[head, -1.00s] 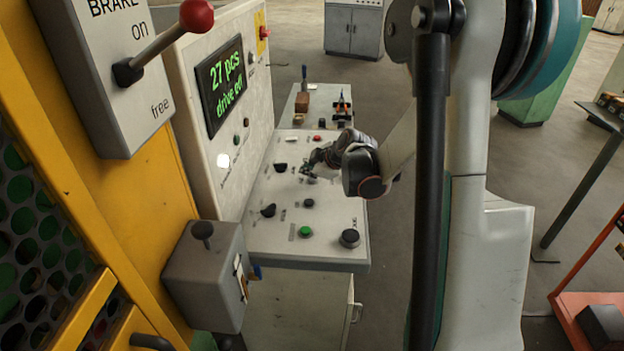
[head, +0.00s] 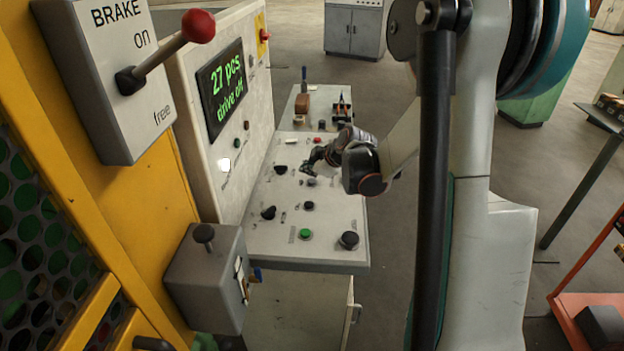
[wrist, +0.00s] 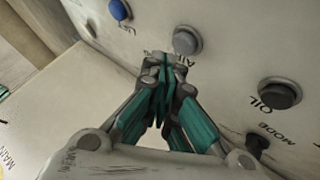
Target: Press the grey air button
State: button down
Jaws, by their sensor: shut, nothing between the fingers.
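The grey air button (wrist: 186,40) is a round grey cap in a metal ring on the pale panel. The letters AIR are printed beside it. My gripper (wrist: 163,62) is shut and empty. In the wrist view its fingertips appear just below and left of the button, over the edge of the label. I cannot tell the gap between the tips and the panel. In the head view my gripper (head: 308,170) is low over the middle of the sloping console (head: 335,248); the air button cannot be picked out surely there.
In the wrist view a blue button (wrist: 120,10) lies up and left, and a dark OIL button (wrist: 280,94) lies right. A dark MODE knob (wrist: 257,142) is below it. The upright display (head: 222,88) and red-knobbed brake lever (head: 198,26) stand left of the console.

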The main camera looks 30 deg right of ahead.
aim_at(310, 181)
jog(key=shift+r+p, duration=1.7)
jog(key=shift+r, duration=0.85)
